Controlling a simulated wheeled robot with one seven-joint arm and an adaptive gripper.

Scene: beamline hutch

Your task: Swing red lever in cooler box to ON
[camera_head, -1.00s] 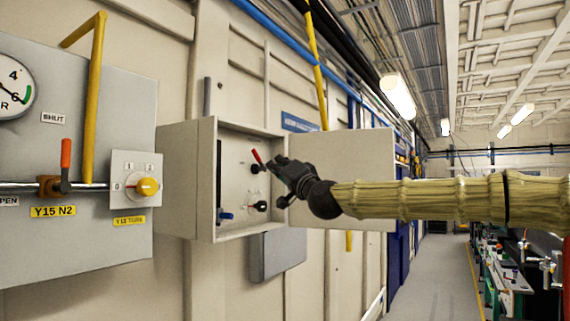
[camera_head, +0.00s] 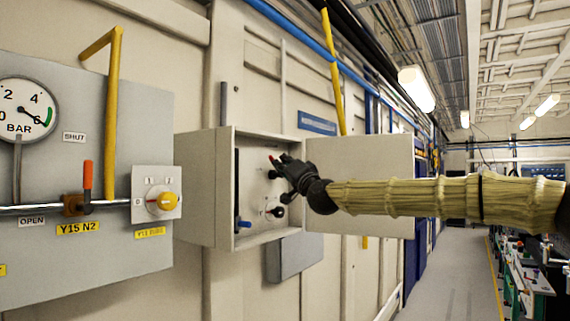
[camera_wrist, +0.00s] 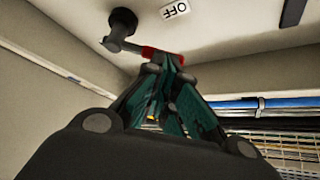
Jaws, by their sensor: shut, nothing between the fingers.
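The cooler box (camera_head: 222,205) is an open grey wall cabinet with its door (camera_head: 360,185) swung out to the right. My gripper (camera_head: 279,165) reaches into it from the right and is shut. The red lever (camera_wrist: 155,53) shows in the wrist view on a dark round pivot (camera_wrist: 122,30), right at my fingertips (camera_wrist: 165,62); whether they touch cannot be told. In the head view only a small red tip of the lever (camera_head: 272,158) shows, the rest hidden by my gripper. An OFF label (camera_wrist: 175,9) is beside the lever. No ON label is visible.
Inside the box sit a lower black knob (camera_head: 276,212) and a blue handle (camera_head: 243,225). A grey box (camera_head: 296,255) hangs below.

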